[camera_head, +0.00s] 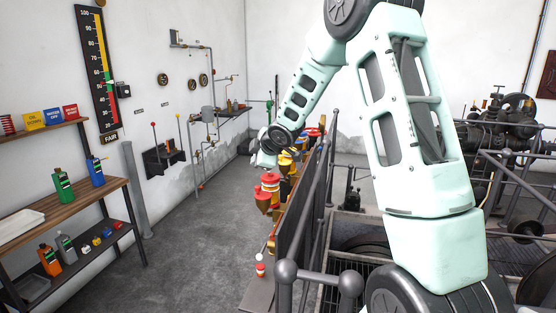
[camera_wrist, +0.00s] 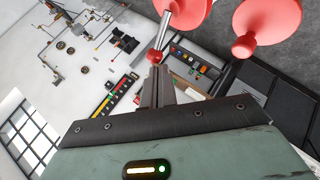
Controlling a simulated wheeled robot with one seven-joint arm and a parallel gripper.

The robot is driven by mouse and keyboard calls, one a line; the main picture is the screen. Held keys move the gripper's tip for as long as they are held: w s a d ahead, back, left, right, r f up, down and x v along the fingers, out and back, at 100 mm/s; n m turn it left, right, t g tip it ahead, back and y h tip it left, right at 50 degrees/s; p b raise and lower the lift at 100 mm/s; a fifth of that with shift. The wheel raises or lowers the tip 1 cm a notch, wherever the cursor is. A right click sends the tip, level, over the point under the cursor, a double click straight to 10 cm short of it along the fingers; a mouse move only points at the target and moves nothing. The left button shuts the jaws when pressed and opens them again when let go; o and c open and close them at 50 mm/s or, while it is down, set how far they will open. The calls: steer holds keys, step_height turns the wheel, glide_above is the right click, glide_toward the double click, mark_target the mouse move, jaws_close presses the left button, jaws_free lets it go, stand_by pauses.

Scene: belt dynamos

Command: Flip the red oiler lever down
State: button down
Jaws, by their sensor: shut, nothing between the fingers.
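A row of oilers with red and yellow tops (camera_head: 270,180) runs along the railing in the head view. My gripper (camera_head: 264,160) hangs at the near part of this row, partly hidden by my wrist. In the wrist view, my gripper (camera_wrist: 157,82) has its fingers together and empty. Their tips are right by a small red ball (camera_wrist: 155,57) on the end of a bright metal rod (camera_wrist: 163,38), which runs to a red disc-shaped cap (camera_wrist: 188,10). I cannot tell whether tips and ball touch. A second red cap (camera_wrist: 268,20) with a red knob (camera_wrist: 244,46) is to the right.
Dark metal railings (camera_head: 318,205) run beside the oilers. A small red-and-white item (camera_head: 260,269) is lower down near the railing. A wooden bench (camera_head: 75,205) with bottles stands left. Grey floor between bench and oilers is clear.

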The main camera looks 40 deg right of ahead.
steer(key=shift+w+a+f+b, duration=0.3)
steer(key=shift+w+f+b, duration=0.25)
steer(key=shift+f, duration=0.25)
steer(key=shift+r, duration=0.15)
stand_by(0.9)
steer(key=shift+r+p, duration=0.7)
steer(key=shift+p, duration=0.15)
steer(key=shift+a+r, duration=0.1)
